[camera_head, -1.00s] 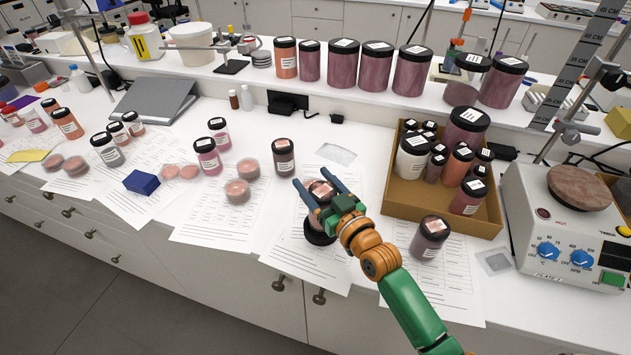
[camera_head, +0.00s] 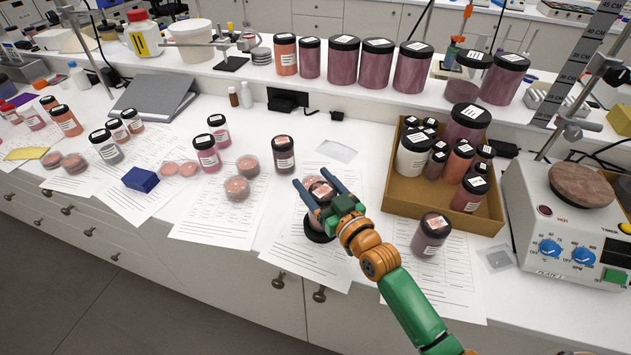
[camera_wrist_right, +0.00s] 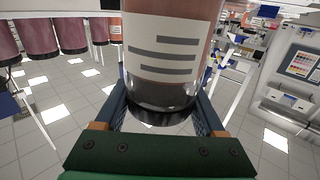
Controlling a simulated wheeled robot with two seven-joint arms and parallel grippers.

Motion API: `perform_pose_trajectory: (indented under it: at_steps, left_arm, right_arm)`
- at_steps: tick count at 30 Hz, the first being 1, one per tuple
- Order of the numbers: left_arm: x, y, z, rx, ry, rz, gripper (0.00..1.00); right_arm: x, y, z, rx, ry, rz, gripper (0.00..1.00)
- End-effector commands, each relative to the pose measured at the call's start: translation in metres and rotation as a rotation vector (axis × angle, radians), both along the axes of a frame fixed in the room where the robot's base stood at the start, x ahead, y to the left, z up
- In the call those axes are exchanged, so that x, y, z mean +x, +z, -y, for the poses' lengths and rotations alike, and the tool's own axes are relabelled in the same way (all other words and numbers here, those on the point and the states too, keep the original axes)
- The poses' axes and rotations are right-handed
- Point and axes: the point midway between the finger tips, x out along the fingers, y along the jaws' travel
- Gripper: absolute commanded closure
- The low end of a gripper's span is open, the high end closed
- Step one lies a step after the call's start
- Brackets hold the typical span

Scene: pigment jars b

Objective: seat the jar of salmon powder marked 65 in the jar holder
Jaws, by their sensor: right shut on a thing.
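In the right wrist view the jar (camera_wrist_right: 165,75) fills the middle between the two fingers, with a white barcode-like label and a dark band; I cannot read a number. A black round holder (camera_head: 316,236) shows just below the jar on a paper sheet. I cannot tell whether the jar touches it. My left gripper is not in view.
A dark-lidded jar (camera_head: 284,155) stands behind and left of the gripper. Another jar (camera_head: 431,234) stands to its right. A cardboard box (camera_head: 400,200) of jars and a hotplate (camera_head: 560,235) are farther right. Stacked round dishes (camera_head: 238,188) lie left.

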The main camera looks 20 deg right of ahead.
Motion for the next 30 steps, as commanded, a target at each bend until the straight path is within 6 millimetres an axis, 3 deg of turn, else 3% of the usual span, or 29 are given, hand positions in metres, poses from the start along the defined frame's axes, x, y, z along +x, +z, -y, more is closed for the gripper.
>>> perform_pose_trajectory:
  at_steps: [29,30]
  left_arm:
    - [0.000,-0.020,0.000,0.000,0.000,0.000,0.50]
    - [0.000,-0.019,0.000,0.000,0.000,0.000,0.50]
  right_arm:
    - [0.000,-0.025,0.000,0.000,0.000,0.001,1.00]
    - [0.000,-0.024,0.000,0.001,0.000,0.002,0.21]
